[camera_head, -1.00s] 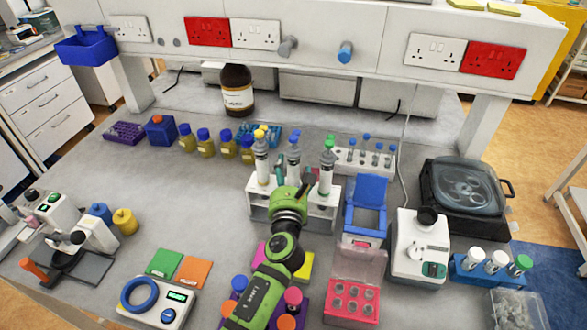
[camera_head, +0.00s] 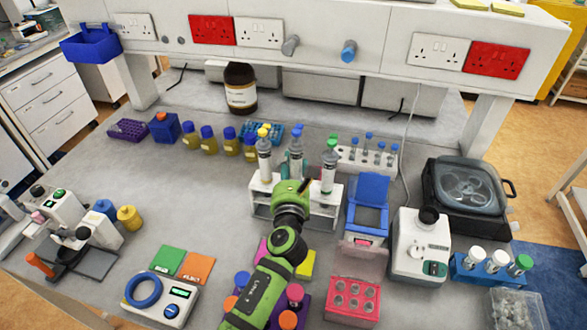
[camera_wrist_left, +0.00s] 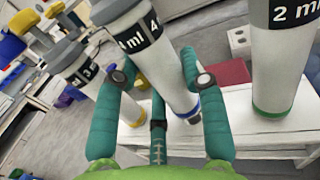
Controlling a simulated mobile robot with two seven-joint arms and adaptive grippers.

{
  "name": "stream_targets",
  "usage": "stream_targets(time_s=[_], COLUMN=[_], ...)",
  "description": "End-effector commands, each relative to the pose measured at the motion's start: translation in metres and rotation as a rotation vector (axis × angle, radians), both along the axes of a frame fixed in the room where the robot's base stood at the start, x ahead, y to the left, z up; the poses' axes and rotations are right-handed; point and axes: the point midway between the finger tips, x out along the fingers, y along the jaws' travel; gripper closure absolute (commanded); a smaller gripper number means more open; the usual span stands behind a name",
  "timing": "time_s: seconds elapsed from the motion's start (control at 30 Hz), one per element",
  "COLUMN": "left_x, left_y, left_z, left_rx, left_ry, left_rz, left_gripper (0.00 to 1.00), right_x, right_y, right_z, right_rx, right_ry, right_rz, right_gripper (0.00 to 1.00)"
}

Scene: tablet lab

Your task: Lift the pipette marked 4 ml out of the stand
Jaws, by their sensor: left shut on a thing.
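The pipette marked 4 ml (camera_wrist_left: 148,45) has a dark label and a blue ring near its lower end. It is the middle of the three pipettes, and it also shows in the head view (camera_head: 296,151). My left gripper (camera_wrist_left: 157,82) is shut on it, a finger on each side, and the pipette looks tilted in the wrist view. The white stand (camera_head: 334,188) is around and below it. My gripper and arm hide its lower part in the head view, so I cannot tell whether its tip is clear of the stand. My right gripper is out of view.
A pipette marked 3 (camera_wrist_left: 86,68) is close on the left and one marked 2 ml (camera_wrist_left: 283,65) on the right. A blue holder (camera_head: 368,195) is right of the stand. Bottles with blue caps (camera_head: 209,142) stand left behind it.

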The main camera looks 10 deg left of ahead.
Motion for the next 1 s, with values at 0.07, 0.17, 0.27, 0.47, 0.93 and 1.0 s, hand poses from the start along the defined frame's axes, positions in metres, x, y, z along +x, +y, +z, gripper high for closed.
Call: stream_targets(time_s=[0.07,0.17,0.27,0.47,0.93,1.0], left_x=[0.0,0.001,0.0,0.001,0.0,0.0], left_y=[0.0,0.0,0.0,0.0,0.0,0.0], left_z=[0.017,0.035,0.055,0.094,0.164,0.166], left_rx=[-0.001,0.0,0.0,0.0,0.0,0.001], left_ry=[-0.006,-0.008,-0.007,-0.009,-0.005,-0.003], left_rz=[-0.001,-0.001,-0.002,-0.002,-0.002,-0.002], left_gripper=[0.97,0.97,0.97,0.97,0.97,0.97], right_x=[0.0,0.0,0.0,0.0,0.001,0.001], right_y=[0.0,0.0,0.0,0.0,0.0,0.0], right_z=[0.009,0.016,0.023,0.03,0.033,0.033], right_rx=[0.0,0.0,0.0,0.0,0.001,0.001], right_ry=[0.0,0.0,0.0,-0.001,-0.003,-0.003], right_rz=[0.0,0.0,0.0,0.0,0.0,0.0], right_gripper=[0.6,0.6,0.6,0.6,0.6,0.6])
